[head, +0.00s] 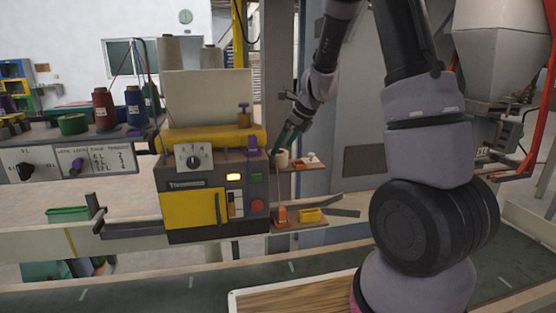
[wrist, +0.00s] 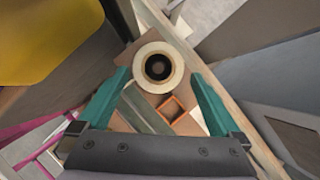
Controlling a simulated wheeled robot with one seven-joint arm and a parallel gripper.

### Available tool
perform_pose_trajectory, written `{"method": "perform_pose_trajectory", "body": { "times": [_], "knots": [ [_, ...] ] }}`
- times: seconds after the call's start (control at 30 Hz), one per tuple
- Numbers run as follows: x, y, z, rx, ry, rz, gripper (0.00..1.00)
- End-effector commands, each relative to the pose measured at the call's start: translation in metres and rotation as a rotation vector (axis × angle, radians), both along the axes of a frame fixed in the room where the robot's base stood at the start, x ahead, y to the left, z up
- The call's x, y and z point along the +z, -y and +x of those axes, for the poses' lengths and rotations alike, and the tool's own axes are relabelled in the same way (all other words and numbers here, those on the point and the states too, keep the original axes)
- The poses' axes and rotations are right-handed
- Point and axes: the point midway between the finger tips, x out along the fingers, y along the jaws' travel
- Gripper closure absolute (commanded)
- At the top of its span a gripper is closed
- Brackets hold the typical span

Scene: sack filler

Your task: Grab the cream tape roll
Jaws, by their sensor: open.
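The cream tape roll (head: 282,158) sits on a small brown shelf (head: 310,165) just right of the yellow and grey machine. In the wrist view the cream tape roll (wrist: 158,67) shows from above as a cream ring with a dark core. My gripper (head: 285,139) is close above the roll in the head view. In the wrist view my gripper's teal fingers (wrist: 160,78) are spread apart, one on each side of the roll, with nothing between them held. Whether the tips are level with the roll cannot be told.
An orange square holder (wrist: 173,107) lies near the roll. A lower shelf holds a yellow block (head: 309,215) and an orange item (head: 282,215). The yellow machine (head: 188,210) stands close on the left. A grey panel stands behind.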

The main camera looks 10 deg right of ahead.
Motion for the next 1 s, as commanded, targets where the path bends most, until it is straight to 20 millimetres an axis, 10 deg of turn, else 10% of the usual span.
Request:
{"method": "perform_pose_trajectory", "body": {
  "times": [0.57,0.77,1.0],
  "knots": [
    [-0.037,-0.018,0.015,0.001,0.0,0.0,0.0],
    [-0.037,-0.018,0.015,0.001,0.0,0.0,0.71],
    [-0.036,-0.018,0.015,0.001,0.0,0.0,0.71]
  ]
}}
